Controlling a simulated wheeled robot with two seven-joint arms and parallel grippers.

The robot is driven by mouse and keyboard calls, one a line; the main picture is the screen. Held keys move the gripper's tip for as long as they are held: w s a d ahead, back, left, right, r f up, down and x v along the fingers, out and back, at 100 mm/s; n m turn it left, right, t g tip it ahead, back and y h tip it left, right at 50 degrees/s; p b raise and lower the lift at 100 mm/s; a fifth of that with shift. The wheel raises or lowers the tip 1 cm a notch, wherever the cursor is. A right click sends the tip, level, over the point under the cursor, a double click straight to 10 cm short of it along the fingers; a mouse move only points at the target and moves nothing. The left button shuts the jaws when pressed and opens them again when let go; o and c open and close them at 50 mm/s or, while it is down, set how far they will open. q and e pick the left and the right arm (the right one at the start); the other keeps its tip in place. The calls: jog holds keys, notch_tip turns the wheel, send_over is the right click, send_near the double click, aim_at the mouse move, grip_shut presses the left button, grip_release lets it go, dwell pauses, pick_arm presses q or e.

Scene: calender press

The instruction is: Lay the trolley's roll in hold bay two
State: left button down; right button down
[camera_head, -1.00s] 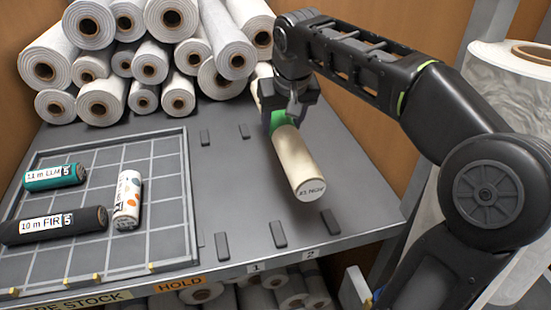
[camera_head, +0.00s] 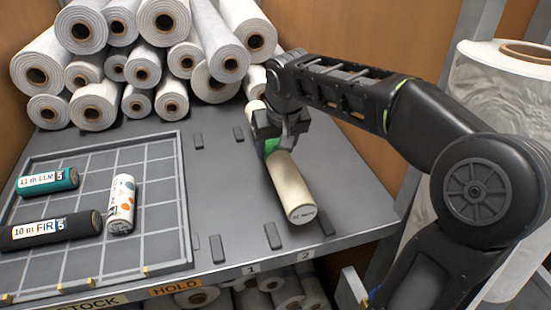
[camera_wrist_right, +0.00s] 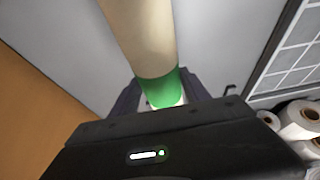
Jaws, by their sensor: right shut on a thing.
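A cream roll (camera_head: 290,187) with a green band (camera_head: 271,147) lies lengthwise front to back over the hold area. My right gripper (camera_head: 272,150) is shut around it at the green band; the right wrist view also shows the roll (camera_wrist_right: 143,35) between the fingers. The roll's printed near end is over the gap between the two front pegs (camera_head: 272,236) and (camera_head: 326,222), behind label 2 (camera_head: 305,257). I cannot tell whether it touches the shelf. The roll's far part is partly hidden by my gripper. My left gripper is not in view.
Bay one, behind label 1 (camera_head: 251,268), is empty. A gridded tray (camera_head: 188,215) at left holds a teal roll (camera_head: 48,181), a black roll (camera_head: 50,231) and a dotted roll (camera_head: 121,204). White rolls (camera_head: 95,105) are piled behind. A large wrapped roll (camera_head: 500,100) stands at right.

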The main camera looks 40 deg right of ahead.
jog(key=shift+f, duration=1.8)
jog(key=shift+f, duration=0.2)
jog(key=c, duration=0.5)
grip_release()
jog(key=shift+r, duration=0.3)
jog(key=v, duration=1.1)
jog(key=shift+s+r, duration=0.15)
jog(key=shift+r, duration=0.2)
